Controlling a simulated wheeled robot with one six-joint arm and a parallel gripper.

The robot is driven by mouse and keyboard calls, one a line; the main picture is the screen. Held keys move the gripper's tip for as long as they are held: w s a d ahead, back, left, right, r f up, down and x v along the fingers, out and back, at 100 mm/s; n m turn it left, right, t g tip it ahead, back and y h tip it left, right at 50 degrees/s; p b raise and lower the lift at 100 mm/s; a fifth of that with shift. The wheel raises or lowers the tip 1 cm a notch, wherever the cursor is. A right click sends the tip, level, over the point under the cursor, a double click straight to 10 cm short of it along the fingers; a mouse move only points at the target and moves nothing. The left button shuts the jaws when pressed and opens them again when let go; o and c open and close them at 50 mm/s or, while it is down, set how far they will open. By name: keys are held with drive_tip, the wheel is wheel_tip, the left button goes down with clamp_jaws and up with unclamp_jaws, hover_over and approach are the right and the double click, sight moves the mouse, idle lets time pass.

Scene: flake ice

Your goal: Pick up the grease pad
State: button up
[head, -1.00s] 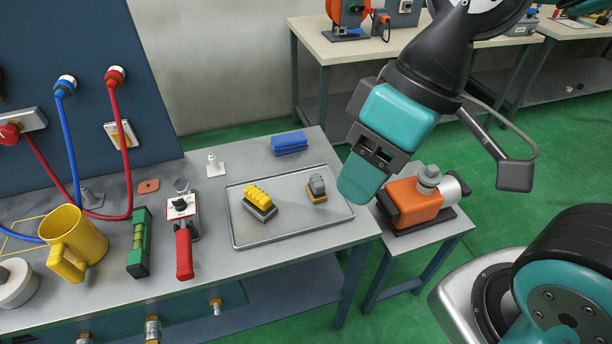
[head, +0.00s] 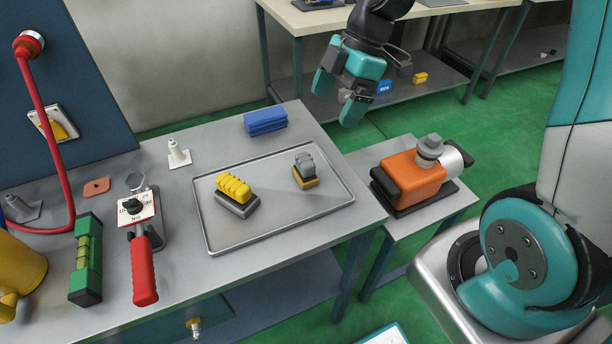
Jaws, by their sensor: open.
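No object is clearly recognisable as the grease pad. On the metal tray (head: 232,240) lie a yellow ribbed piece on a dark grey base (head: 238,207) and a grey piece on a yellow base (head: 305,182). A small flat orange-brown pad (head: 97,187) lies on the bench at the left. I cannot tell which of these it is. My gripper (head: 338,97) is open and empty, its two teal fingers apart. It is raised beyond the tray's far right corner and touches nothing.
A red-handled tool (head: 143,255), a green level (head: 86,260) and a yellow mug (head: 18,268) stand at the left. An orange machine (head: 412,178) sits on a side stand at the right.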

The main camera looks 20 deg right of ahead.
sight(306, 159)
drive_tip(key=x, duration=1.1)
drive_tip(key=shift+f+p, duration=0.1)
drive_tip(key=shift+p, duration=0.3)
drive_tip(key=shift+w+p+x, duration=0.2)
drive_tip(key=shift+p+x, duration=0.1)
drive_tip(key=shift+x, duration=1.05)
drive_tip(key=shift+w+p+x, duration=0.15)
drive_tip(key=shift+p+x, duration=0.15)
drive_tip(key=shift+x, duration=1.1)
drive_tip(key=c, duration=1.1)
drive_tip(key=shift+o, duration=0.2)
wheel_tip(306, 159, up, 20)
drive_tip(key=shift+b, duration=0.4)
drive_tip(key=o, duration=0.4)
drive_tip(key=c, duration=0.6)
drive_tip(key=shift+o, duration=0.2)
